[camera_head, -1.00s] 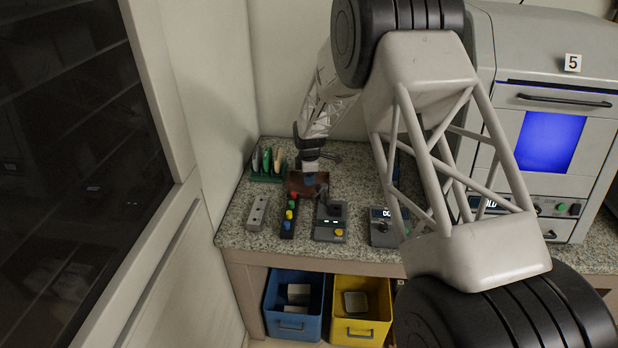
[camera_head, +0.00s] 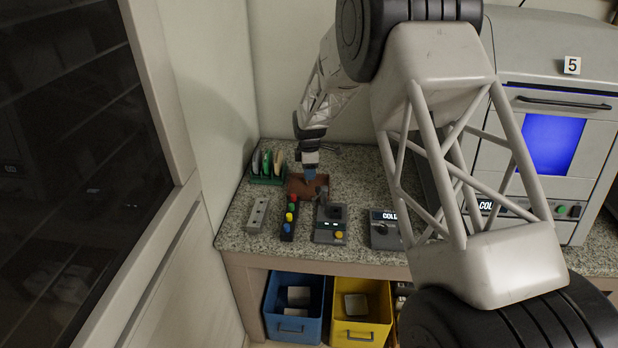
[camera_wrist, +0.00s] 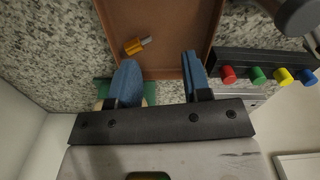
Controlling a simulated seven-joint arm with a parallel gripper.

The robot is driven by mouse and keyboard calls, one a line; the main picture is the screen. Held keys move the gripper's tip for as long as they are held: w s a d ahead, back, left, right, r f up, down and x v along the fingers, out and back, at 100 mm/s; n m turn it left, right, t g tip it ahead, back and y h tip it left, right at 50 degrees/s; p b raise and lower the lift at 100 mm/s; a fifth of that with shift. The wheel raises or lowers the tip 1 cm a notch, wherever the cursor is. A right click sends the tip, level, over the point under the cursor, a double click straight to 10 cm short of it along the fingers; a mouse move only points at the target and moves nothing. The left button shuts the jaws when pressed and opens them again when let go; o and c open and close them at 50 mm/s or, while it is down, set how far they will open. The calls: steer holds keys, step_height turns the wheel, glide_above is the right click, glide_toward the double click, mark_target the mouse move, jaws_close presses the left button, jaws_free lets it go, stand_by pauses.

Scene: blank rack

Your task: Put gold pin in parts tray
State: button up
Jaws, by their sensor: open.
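The gold pin (camera_wrist: 135,47) lies on its side in the brown parts tray (camera_wrist: 172,14), close to the tray's left wall in the wrist view. My gripper (camera_wrist: 161,75) is open and empty, its two blue fingers spread apart near the tray's edge in that view. The pin is apart from both fingers. In the head view the parts tray (camera_head: 297,187) stands on the speckled counter. My gripper (camera_head: 310,176) is just above it, and the pin cannot be made out there.
A strip with coloured knobs (camera_head: 290,215) and a grey box with a yellow button (camera_head: 330,224) stand in front of the tray. A green rack (camera_head: 265,172) is at its left. A grey device (camera_head: 384,229) stands further right. Blue and yellow bins are below the counter.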

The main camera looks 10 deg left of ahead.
step_height(320, 180, up, 8)
stand_by(0.4)
steer(key=shift+f, duration=0.1)
stand_by(0.6)
steer(key=s+d+r+m+t, duration=0.1)
steer(key=s+d+r+m, duration=0.4)
steer(key=s+d+r, duration=0.5)
steer(key=s+d+r+m, duration=0.4)
steer(key=s+d+r, duration=0.45)
steer(key=s, duration=0.35)
steer(key=s+d+m, duration=0.3)
steer(key=s+m, duration=0.1)
steer(key=s, duration=0.7)
steer(key=s+d+m+t, duration=0.1)
steer(key=s+d+m, duration=0.2)
steer(key=s, duration=0.8)
steer(key=s+d+m, duration=0.4)
steer(key=s, duration=0.7)
steer(key=shift+d+r+m+t, duration=0.15)
steer(key=shift+r+m+t, duration=0.15)
